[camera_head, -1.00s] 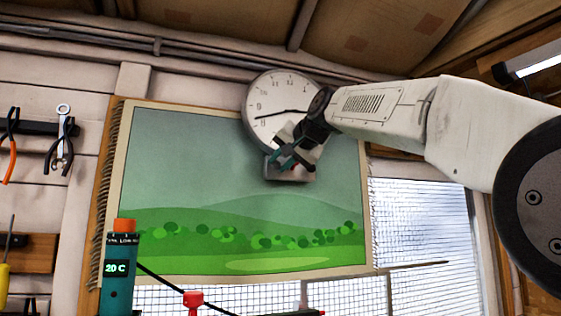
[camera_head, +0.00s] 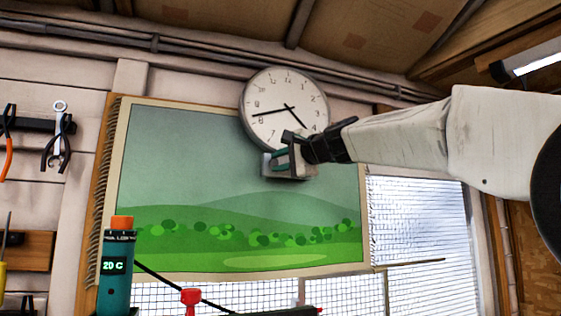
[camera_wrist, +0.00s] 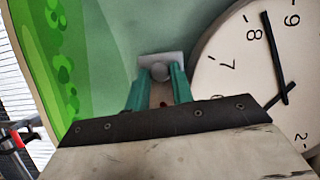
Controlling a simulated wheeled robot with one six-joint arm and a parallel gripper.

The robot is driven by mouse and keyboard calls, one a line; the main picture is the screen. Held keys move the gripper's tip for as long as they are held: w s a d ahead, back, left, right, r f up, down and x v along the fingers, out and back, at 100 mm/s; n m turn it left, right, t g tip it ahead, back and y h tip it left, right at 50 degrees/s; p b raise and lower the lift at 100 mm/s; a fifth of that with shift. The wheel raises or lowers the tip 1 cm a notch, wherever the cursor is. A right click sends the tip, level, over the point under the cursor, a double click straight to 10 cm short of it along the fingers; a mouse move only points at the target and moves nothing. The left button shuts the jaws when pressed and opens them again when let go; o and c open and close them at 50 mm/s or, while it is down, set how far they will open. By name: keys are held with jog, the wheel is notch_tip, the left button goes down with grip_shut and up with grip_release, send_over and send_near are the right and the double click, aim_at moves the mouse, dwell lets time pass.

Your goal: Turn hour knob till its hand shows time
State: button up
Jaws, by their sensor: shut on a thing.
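The round white wall clock (camera_head: 272,88) hangs at the upper middle of the head view. Its long hand points left, between 8 and 9, and its short hand points down to the right, roughly between 4 and 5. Below the dial is a small pale box (camera_head: 291,174). My gripper (camera_head: 281,161) is in front of this box. In the wrist view, its teal fingers are shut on a small round grey knob (camera_wrist: 157,72) in front of a pale plate (camera_wrist: 148,58). The dial (camera_wrist: 222,88) is close on the right, partly hidden by my gripper.
A landscape hanging (camera_head: 220,200) covers the wall behind and below the box. A teal bottle (camera_head: 115,275) with an orange cap and a display stands at lower left. Pliers (camera_head: 59,140) hang at left. A mesh window (camera_head: 420,220) is at right.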

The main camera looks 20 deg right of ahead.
jog(key=shift+f+m+y, duration=0.1)
jog(key=shift+m+y, duration=0.2)
jog(key=shift+m, duration=0.3)
jog(key=o, duration=0.9)
jog(key=shift+o, duration=0.2)
jog(key=v, duration=0.8)
jog(key=shift+a+f, duration=0.1)
